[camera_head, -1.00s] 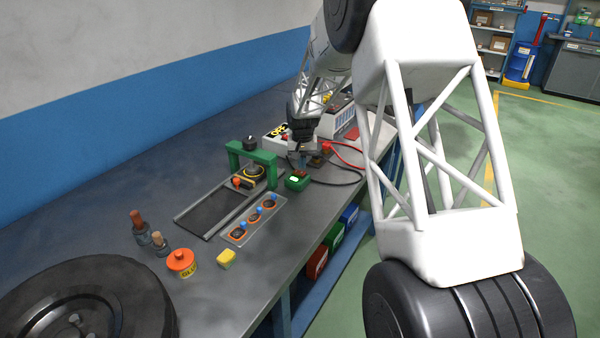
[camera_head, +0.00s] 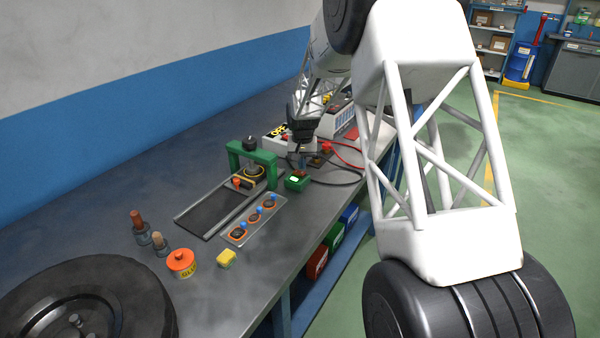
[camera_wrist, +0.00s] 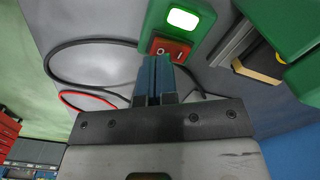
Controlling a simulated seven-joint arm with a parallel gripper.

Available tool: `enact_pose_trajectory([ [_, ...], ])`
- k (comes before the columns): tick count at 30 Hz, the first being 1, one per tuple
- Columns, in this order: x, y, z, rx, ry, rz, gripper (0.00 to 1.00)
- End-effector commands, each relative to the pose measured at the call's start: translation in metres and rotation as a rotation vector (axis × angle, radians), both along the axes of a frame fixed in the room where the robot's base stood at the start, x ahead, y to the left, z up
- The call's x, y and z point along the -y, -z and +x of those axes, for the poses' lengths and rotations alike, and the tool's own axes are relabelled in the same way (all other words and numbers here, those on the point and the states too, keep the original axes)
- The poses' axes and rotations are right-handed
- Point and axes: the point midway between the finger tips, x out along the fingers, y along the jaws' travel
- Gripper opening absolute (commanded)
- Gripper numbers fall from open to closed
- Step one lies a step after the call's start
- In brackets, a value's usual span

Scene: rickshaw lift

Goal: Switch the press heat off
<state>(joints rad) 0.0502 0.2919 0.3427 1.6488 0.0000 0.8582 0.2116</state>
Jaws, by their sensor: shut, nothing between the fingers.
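The green switch box (camera_head: 297,184) stands on the bench beside the green press frame (camera_head: 263,157). In the wrist view the switch box (camera_wrist: 205,14) shows a bright white lamp (camera_wrist: 183,19) and a red rocker (camera_wrist: 175,47) marked O and I. My gripper (camera_wrist: 154,58) is shut and empty. Its fingertips are at the rocker's lower edge, nearer the O end; I cannot tell whether they touch it. In the head view my gripper (camera_head: 302,168) points down at the box's far side, and the rocker is hard to make out.
Black and red cables (camera_head: 345,153) run on the bench behind the box. A tray with blue-knobbed pieces (camera_head: 257,220), an orange glue tin (camera_head: 181,263) and a yellow block (camera_head: 226,258) are nearer. A tyre (camera_head: 85,300) fills the front left.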

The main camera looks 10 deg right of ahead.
Motion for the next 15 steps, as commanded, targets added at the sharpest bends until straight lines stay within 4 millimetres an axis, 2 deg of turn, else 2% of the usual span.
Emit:
enact_pose_trajectory([
  [15, 0.0, 0.0055, 0.0001, 0.0, 0.0, 0.0, 0.0],
])
